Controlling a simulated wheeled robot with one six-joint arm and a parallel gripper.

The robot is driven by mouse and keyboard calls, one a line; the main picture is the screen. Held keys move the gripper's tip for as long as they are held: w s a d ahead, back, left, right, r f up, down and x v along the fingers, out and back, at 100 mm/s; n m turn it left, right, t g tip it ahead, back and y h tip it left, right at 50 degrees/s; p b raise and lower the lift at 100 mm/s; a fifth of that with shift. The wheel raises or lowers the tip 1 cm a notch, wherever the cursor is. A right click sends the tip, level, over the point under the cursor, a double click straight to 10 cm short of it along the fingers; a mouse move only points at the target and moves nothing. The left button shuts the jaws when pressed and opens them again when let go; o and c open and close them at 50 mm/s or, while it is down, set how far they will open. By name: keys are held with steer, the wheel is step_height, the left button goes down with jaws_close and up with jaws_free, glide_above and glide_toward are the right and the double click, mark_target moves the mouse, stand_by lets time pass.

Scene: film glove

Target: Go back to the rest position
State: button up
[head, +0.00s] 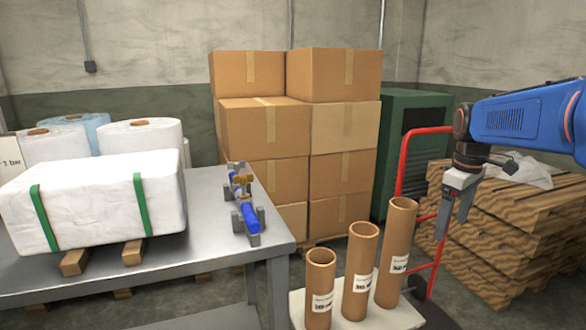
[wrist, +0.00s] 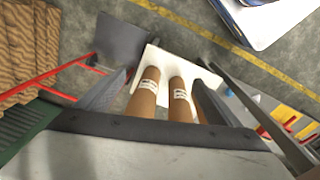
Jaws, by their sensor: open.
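My gripper (head: 452,226) hangs from the blue arm at the right of the head view, jaws pointing down. It is open, with nothing seen held. It is to the right of the tallest cardboard tube (head: 397,255), apart from it in the picture. A middle tube (head: 360,272) and a short tube (head: 319,290) stand upright beside it on a white board (head: 400,318). In the wrist view, the open fingers of my gripper (wrist: 159,74) frame two labelled tubes below; a third brown tube shows partly behind the right finger.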

steer(key=s+a+f+m+t, duration=0.1)
steer(key=s+a+f+m, duration=0.1)
steer(key=s, duration=0.6)
steer(key=s+a+f+m+t, duration=0.1)
steer(key=s+a+f+m, duration=0.1)
steer(key=s+a+f, duration=0.3)
steer(key=s+a+f+m+t, duration=0.2)
steer(key=s+a+f+m, duration=0.1)
steer(key=s, duration=0.9)
steer(key=shift+a+f, duration=0.35)
steer(key=shift+a, duration=0.45)
